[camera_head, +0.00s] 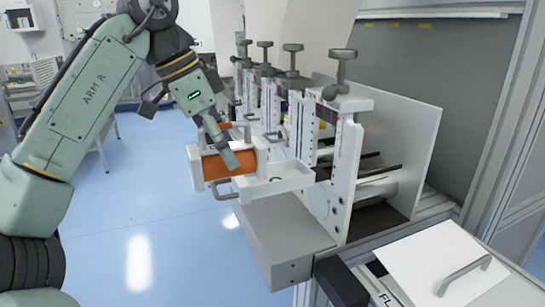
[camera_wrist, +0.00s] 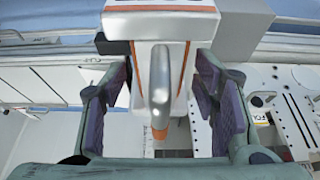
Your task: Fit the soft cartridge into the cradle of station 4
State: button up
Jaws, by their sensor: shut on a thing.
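The soft cartridge (camera_head: 215,166) shows in the head view as an orange roll between white end pieces, with grey handles. My gripper (camera_head: 232,158) is at the cartridge and shut on it. In the wrist view the padded fingers stand on either side of a white block with a grey handle (camera_wrist: 160,85) and orange edges. A white tray-like cradle (camera_head: 290,184) sticks out from the nearest station (camera_head: 345,170), just right of and beside the cartridge. I cannot read a station number, and cannot tell whether cartridge and cradle touch.
Several similar stations with grey knobs (camera_head: 292,50) stand in a row going back. A grey box (camera_head: 275,240) lies below the cradle. A white panel with a handle (camera_head: 440,265) is at the front right. The blue floor (camera_head: 140,215) is clear on the left.

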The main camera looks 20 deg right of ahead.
jog(key=shift+w+d+f+p, duration=0.4)
jog(key=shift+w+d+f, duration=0.25)
jog(key=shift+d, duration=1.1)
jog(key=shift+w+d+f+p, duration=0.45)
jog(key=shift+d+f, duration=0.4)
jog(key=shift+d, duration=0.95)
jog(key=shift+w+d+f+p, duration=0.45)
jog(key=shift+d+f, duration=0.3)
jog(key=shift+d, duration=1)
jog(key=o, duration=1.6)
jog(key=shift+f, duration=0.1)
jog(key=v, duration=1.2)
jog(key=shift+w, duration=0.1)
